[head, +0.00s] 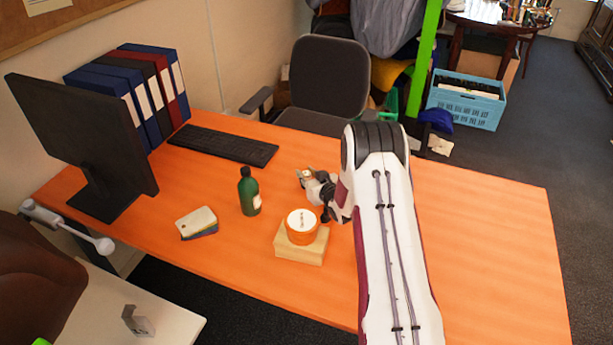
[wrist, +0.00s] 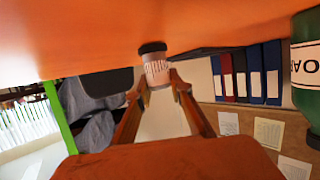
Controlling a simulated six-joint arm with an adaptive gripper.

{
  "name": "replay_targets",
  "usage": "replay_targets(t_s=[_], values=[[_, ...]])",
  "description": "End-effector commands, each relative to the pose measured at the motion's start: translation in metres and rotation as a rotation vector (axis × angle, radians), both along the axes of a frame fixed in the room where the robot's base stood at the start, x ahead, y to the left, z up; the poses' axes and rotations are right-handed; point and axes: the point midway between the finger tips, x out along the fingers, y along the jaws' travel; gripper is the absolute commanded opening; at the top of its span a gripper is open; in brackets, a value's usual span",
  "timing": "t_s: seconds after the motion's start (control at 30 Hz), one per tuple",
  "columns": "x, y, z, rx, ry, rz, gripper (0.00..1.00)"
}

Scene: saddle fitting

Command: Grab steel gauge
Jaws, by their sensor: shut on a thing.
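My gripper (head: 316,187) is low over the orange desk, just right of the green bottle. In the wrist view its two fingers (wrist: 158,80) are closed on the sides of a small pale cylinder with lettering and a dark end, which I take as the steel gauge (wrist: 156,70). The lettering is too small to read. The dark end points toward the desk; I cannot tell whether it touches it. In the head view the gripper and arm largely hide the gauge.
A round orange container (head: 302,238) with a white top sits on a wooden block (head: 299,255) near the gripper. The green bottle (head: 249,192), a stack of cards (head: 197,222), a keyboard (head: 223,145) and a monitor (head: 85,150) stand left. The desk's right side (head: 490,240) is clear.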

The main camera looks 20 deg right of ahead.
Motion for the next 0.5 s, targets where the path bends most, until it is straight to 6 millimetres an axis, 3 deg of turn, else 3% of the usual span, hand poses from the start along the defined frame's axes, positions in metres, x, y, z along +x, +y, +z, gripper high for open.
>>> replay_targets(t_s=[0.5], values=[[0.001,0.0,0.052,-0.001,-0.004,0.0,0.0]])
